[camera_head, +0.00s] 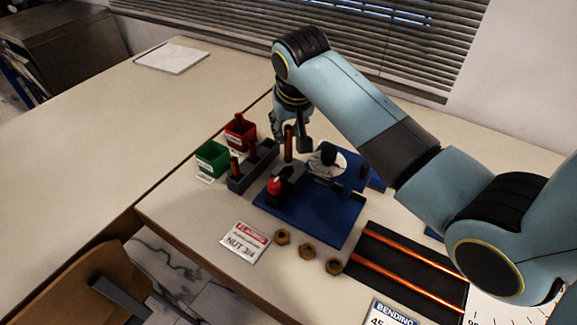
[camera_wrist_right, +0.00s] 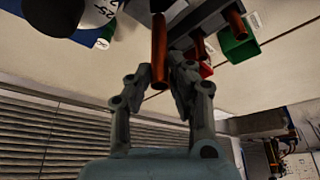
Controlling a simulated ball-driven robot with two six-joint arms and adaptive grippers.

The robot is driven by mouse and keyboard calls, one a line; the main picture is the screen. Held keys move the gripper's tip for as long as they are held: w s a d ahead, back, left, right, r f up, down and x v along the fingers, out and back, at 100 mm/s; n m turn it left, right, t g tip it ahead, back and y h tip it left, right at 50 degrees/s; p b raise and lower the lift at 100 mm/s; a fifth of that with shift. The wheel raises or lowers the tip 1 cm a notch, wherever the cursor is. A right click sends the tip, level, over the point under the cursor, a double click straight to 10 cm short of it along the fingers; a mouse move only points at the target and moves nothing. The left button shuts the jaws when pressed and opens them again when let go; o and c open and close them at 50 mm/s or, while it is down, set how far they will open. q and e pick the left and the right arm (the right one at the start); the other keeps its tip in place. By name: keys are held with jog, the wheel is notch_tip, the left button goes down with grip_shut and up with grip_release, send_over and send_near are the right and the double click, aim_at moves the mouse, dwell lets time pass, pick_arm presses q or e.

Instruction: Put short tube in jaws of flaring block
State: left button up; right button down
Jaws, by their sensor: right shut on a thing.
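My right gripper (camera_head: 290,135) points down and is shut on an upright copper short tube (camera_head: 288,147). In the right wrist view the tube (camera_wrist_right: 159,48) sits between the fingertips (camera_wrist_right: 160,82). The tube's lower end is close to the dark flaring block (camera_head: 290,172) on the blue base plate (camera_head: 315,213). I cannot tell whether it touches the block or hangs just above it. A red knob (camera_head: 274,185) is at the front of the block. My left gripper is not in view.
A dark rack (camera_head: 252,168) with copper tubes stands left of the block, beside green (camera_head: 211,158) and red bins (camera_head: 240,132). A round white dial (camera_head: 327,162) is to the right. Brass nuts (camera_head: 308,250) and a dark mat (camera_head: 400,270) with long tubes lie in front.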

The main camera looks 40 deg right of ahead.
aim_at(289, 156)
notch_tip(289, 156, down, 9)
dwell(0.3)
jog(key=c, duration=1.2)
grip_release()
jog(key=shift+f, duration=0.15)
jog(key=v, duration=1.2)
jog(key=shift+r+p, duration=0.2)
jog(key=shift+p, duration=0.15)
